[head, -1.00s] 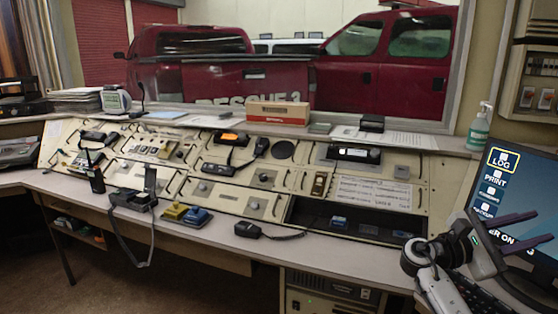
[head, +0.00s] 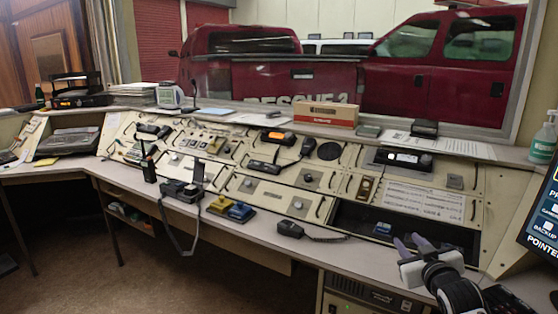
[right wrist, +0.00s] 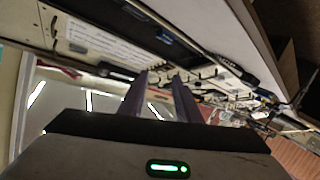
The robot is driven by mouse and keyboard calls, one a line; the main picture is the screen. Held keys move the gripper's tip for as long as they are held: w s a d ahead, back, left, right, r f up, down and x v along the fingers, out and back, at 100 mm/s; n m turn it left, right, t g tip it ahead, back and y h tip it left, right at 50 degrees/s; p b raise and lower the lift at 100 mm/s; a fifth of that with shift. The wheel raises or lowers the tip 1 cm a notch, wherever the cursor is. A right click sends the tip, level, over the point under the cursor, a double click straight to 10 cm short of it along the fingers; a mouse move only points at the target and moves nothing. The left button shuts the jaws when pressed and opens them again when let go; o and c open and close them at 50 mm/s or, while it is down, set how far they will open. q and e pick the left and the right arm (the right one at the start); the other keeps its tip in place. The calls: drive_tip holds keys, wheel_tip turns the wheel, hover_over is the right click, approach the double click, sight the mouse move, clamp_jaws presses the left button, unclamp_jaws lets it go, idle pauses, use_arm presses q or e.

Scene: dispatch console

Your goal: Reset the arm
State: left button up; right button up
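My right gripper (head: 411,241) is at the lower right of the head view, over the front edge of the console desk (head: 262,230). Its two purplish fingers point away from me, with a gap between them and nothing held. In the right wrist view the fingers (right wrist: 160,80) also stand apart, with the console panels beyond. My left gripper and left arm are not in view.
The sloped console (head: 300,203) carries switches, radios and a dark recess (head: 440,232). A handset (head: 290,229) lies on the desk front. A monitor (head: 545,213) stands at the far right, near my right arm. The floor (head: 150,280) at lower left is clear.

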drive_tip(key=s+a+f+g+y, duration=0.2)
drive_tip(key=s+a+f, duration=0.4)
drive_tip(key=s+f, duration=0.45)
drive_tip(key=s+a+f+g, duration=0.1)
drive_tip(key=s+a+f, duration=0.3)
drive_tip(key=s, duration=0.6)
drive_tip(key=s+a+f+g+y, duration=0.1)
drive_tip(key=s+a+f, duration=0.4)
drive_tip(key=s, duration=0.5)
drive_tip(key=s+a+f+g+y, duration=0.1)
drive_tip(key=s+a+f+g, duration=0.1)
drive_tip(key=s+a+f, duration=0.2)
drive_tip(key=s+f, duration=0.3)
drive_tip(key=s, duration=0.4)
drive_tip(key=shift+a+g, duration=0.35)
drive_tip(key=shift+g, duration=0.05)
